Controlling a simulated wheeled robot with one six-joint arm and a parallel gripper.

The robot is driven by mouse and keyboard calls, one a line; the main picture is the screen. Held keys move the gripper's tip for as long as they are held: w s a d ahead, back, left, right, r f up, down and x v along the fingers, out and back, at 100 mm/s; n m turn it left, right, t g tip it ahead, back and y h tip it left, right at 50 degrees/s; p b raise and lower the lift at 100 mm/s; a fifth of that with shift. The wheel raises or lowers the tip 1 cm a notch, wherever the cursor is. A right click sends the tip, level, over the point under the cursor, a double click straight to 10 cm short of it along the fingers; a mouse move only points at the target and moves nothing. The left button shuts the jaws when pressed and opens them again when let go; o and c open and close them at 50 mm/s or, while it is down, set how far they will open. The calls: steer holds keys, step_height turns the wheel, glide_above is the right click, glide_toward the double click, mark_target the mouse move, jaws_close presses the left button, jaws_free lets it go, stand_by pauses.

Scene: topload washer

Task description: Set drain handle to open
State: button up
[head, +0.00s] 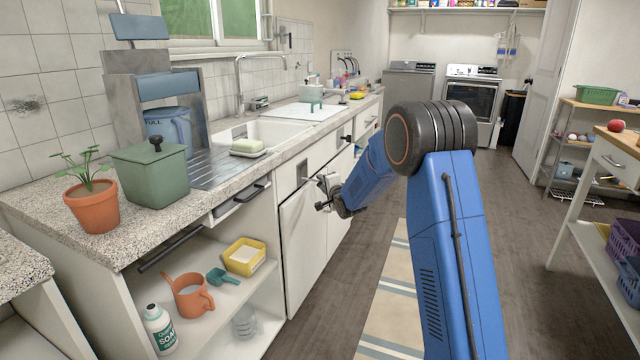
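My gripper (326,193) is small in the head view, at the end of my blue arm, in front of the white cabinet front below the sink. I cannot tell whether its fingers are open or shut, or whether they touch anything. No part is clearly recognisable as the drain handle. A small grey panel (302,172) is on the counter front, just left of and above my gripper. A black knob (347,138) is further right along the counter front. The white sink (262,132) is set in the counter behind them. My arm hides part of the cabinet front.
The open shelf below holds an orange jug (190,298) and a yellow tub (244,256). A striped rug (385,310) lies on open floor. A shelf unit stands at right.

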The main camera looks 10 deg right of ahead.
steer(key=shift+o, duration=0.3)
steer(key=s+d+r, duration=0.1)
steer(key=s, duration=0.7)
steer(key=s+d+r, duration=0.1)
steer(key=s, duration=0.8)
steer(key=shift+d+r, duration=0.25)
steer(key=shift+d, duration=0.05)
steer(key=shift+s, duration=0.1)
steer(key=s+d+r+n+g+h, duration=0.1)
steer(key=s+r+n+g, duration=0.15)
steer(key=s, duration=0.85)
steer(key=s+d+r+n+g+h, duration=0.2)
steer(key=s+n+g, duration=0.15)
steer(key=s, duration=0.65)
steer(key=s+a+f+n+g, duration=0.1)
steer(key=s+n, duration=0.3)
steer(key=s, duration=1.2)
steer(key=s+f+n+g, duration=0.2)
steer(key=s+n+g, duration=0.2)
steer(key=s, duration=1.2)
steer(key=shift+s+a+n+y, duration=0.25)
steer(key=shift+a+n+y, duration=0.15)
